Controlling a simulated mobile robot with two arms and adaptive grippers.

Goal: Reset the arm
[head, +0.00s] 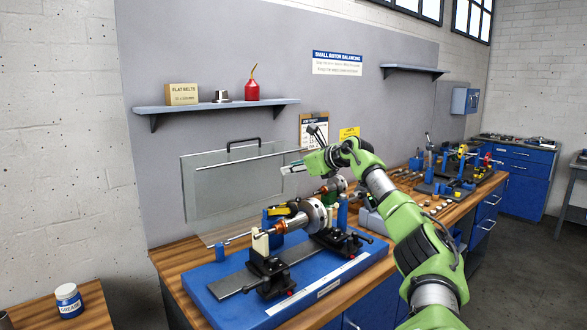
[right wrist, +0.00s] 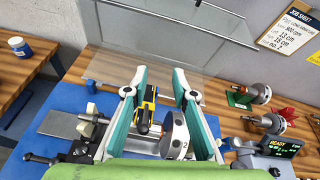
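My green right arm comes in from the lower right in the head view. Its gripper (head: 293,169) is above the balancing machine, in front of the clear guard panel (head: 212,200). In the right wrist view the right gripper (right wrist: 157,82) is open, its two teal and grey fingers apart with nothing held. Below them lie a yellow and black part (right wrist: 147,107) and a steel rotor disc (right wrist: 176,133) marked 2. The rotor (head: 312,216) rests on the black stands of the machine's blue base (head: 232,284). My left gripper is not in view.
The wooden bench holds many small parts and tools to the right. A small display (right wrist: 274,148) reads READY. Other rotors (right wrist: 258,93) stand behind it. A shelf (head: 220,105) hangs on the back wall. A grease jar (head: 68,300) stands on a side table at left.

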